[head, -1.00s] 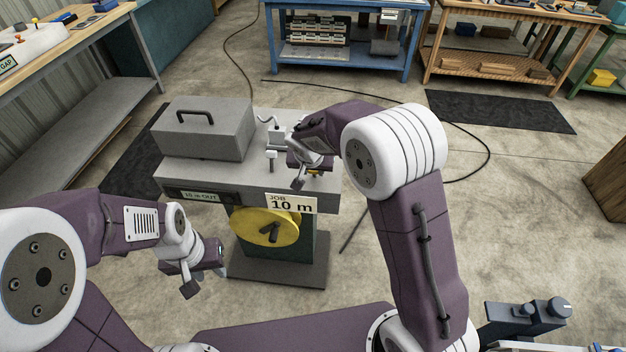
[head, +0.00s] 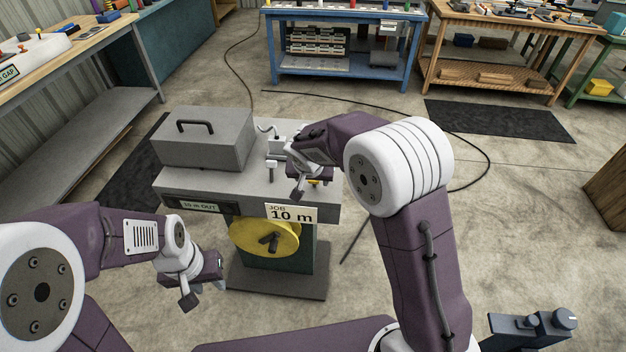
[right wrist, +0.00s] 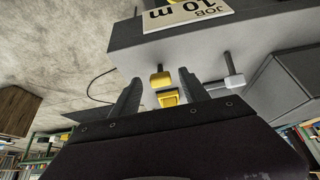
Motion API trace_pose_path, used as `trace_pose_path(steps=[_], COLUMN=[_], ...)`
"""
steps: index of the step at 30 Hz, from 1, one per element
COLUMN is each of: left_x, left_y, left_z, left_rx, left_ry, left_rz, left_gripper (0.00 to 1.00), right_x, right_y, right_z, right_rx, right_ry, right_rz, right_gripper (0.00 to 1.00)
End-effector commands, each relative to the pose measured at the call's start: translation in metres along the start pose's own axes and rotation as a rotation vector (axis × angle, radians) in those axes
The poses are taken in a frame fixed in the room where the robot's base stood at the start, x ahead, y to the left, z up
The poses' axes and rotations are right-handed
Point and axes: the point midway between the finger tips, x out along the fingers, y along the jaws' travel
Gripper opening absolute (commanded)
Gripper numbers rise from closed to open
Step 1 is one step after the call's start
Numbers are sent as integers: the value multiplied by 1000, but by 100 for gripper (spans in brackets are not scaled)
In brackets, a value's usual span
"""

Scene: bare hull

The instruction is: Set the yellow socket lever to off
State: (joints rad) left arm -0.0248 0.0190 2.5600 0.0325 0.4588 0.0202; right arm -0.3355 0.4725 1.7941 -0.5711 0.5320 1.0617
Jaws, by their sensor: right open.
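The yellow socket lever shows in the right wrist view as a yellow block (right wrist: 160,79) on a short stem, with a second yellow piece (right wrist: 168,98) close by. I cannot tell which one is the moving part. In the head view a bit of yellow (head: 314,181) shows at the machine's right front, mostly hidden by my right gripper (head: 310,187). In the right wrist view my right gripper (right wrist: 159,77) is open, its fingers on either side of the yellow pieces, with gaps visible. My left gripper (head: 205,293) is open and empty, low in front of the machine.
The grey machine top (head: 215,180) carries a handled grey box (head: 205,138) and a white-capped post (head: 271,165) left of my right gripper. A "JOB 10 m" sign (head: 291,213) and a yellow wheel (head: 264,237) are on its front.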

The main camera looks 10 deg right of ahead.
Motion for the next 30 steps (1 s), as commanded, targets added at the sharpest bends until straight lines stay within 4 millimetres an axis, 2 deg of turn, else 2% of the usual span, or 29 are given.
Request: trace_pose_path(steps=[6,12,27,29,30], left_x=[-2,-3,-3,-3,-3], left_y=[0,0,0,0,0], left_z=[0,0,0,0,0], left_rx=[0,0,0,0,0], left_ry=[0,0,0,0,0], left_rz=[0,0,0,0,0], left_gripper=[36,36,36,36,36], right_x=[-50,-77,-80,-79,-81], right_y=[-1,0,0,6,15], right_z=[-1,0,0,-3,-10], right_rx=[1,-1,0,14,38], right_ry=[3,-1,-3,-1,7], right_rz=[-3,0,1,7,13], right_gripper=[53,53,53,53,53])
